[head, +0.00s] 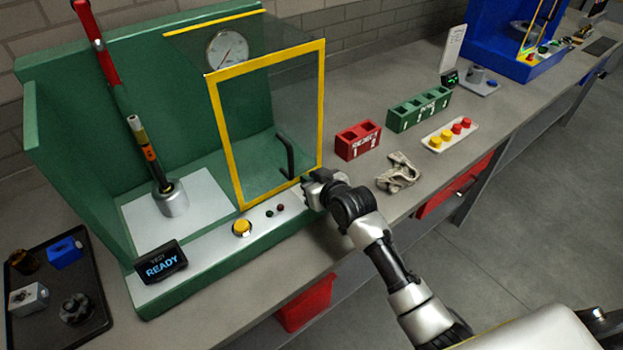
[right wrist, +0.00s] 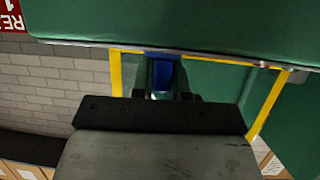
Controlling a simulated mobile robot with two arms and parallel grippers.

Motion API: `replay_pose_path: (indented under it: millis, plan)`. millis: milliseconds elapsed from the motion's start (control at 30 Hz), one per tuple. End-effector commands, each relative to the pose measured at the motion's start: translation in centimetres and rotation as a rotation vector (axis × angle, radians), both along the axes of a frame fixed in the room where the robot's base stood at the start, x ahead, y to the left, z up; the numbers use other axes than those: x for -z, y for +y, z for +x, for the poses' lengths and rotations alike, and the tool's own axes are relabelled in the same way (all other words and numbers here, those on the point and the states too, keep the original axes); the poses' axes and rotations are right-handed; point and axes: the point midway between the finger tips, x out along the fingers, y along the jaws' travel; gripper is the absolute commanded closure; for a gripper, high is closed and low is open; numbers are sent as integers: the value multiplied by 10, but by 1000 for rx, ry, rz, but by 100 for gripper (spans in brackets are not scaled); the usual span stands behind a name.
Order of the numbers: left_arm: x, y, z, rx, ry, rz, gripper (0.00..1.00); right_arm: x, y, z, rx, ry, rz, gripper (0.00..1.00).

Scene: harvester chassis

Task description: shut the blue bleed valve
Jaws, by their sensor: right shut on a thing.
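My right gripper (head: 314,184) is at the front right corner of the green test stand (head: 62,130), by the lower right corner of the yellow-framed clear guard (head: 232,150). In the right wrist view a blue part (right wrist: 161,74), which I take to be the blue bleed valve's handle, sits between the fingers of my right gripper (right wrist: 160,92). The gripper is shut on it. The valve is hidden behind the gripper in the head view, so its angle cannot be told. My left gripper is not in view.
A black handle (head: 288,158) stands on the guard. A yellow button (head: 242,228) and a READY display (head: 161,263) are on the stand's front. Red (head: 358,141) and green bins (head: 419,109) and a grey crumpled cloth (head: 398,173) lie to the right. A black tray (head: 95,290) is at left.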

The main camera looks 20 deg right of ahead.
Motion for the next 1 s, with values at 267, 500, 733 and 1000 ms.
replay_pose_path:
  millis: [267, 500, 733, 1000]
  plan:
    - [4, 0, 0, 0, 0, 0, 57, 8, -1, -3, -84, 19, -6, 100]
    - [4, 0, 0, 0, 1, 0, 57, 9, 0, -3, -86, 23, -5, 100]
    - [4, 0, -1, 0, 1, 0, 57, 10, 0, -4, -85, 24, -4, 60]
    - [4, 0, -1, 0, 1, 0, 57, 5, 0, -2, -84, 14, -2, 60]
